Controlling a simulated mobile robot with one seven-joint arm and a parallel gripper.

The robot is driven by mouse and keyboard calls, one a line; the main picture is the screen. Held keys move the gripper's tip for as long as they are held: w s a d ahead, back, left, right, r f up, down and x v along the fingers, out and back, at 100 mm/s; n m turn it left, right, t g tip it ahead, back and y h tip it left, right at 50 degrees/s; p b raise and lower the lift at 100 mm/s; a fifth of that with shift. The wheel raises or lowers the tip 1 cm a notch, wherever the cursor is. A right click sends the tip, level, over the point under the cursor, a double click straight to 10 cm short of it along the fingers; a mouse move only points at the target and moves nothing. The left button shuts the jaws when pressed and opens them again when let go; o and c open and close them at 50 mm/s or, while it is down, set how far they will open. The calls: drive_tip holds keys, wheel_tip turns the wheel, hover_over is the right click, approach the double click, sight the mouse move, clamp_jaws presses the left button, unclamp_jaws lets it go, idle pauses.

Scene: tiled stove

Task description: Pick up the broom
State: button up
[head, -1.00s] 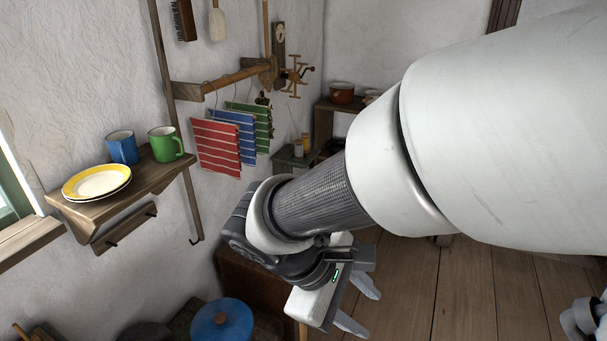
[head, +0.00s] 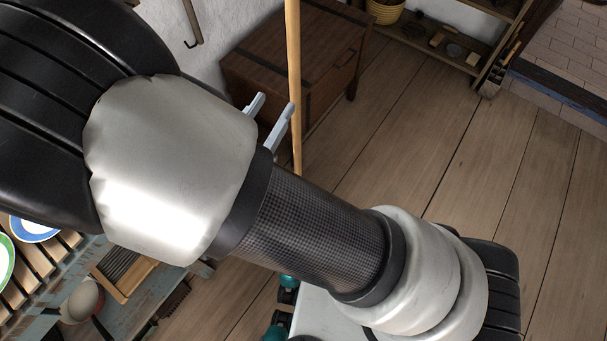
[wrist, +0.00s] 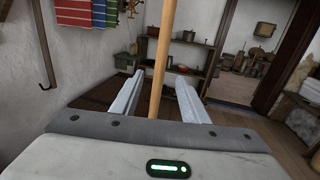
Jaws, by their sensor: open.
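The broom shows as a long, upright, light wooden handle (head: 294,70) in the head view; its head and lower end are hidden or out of view. My gripper (head: 277,103) is open and empty, with its two pale fingers just left of the handle in the head view. In the wrist view the handle (wrist: 161,70) stands upright in the gap between the fingertips of my gripper (wrist: 159,78), apart from both fingers. How deep it lies between the fingers I cannot tell.
A dark wooden chest (head: 300,60) stands behind the handle, close to the wall. A rack with plates (head: 35,230) is at lower left. A low shelf (head: 440,45) is at the back. The plank floor (head: 450,150) to the right is clear.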

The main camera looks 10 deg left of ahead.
drive_tip(key=w+d+b, duration=0.2)
drive_tip(key=w+d, duration=0.1)
drive_tip(key=w, duration=1.1)
drive_tip(key=shift+w, duration=0.35)
drive_tip(key=shift+r, duration=0.1)
clamp_jaws()
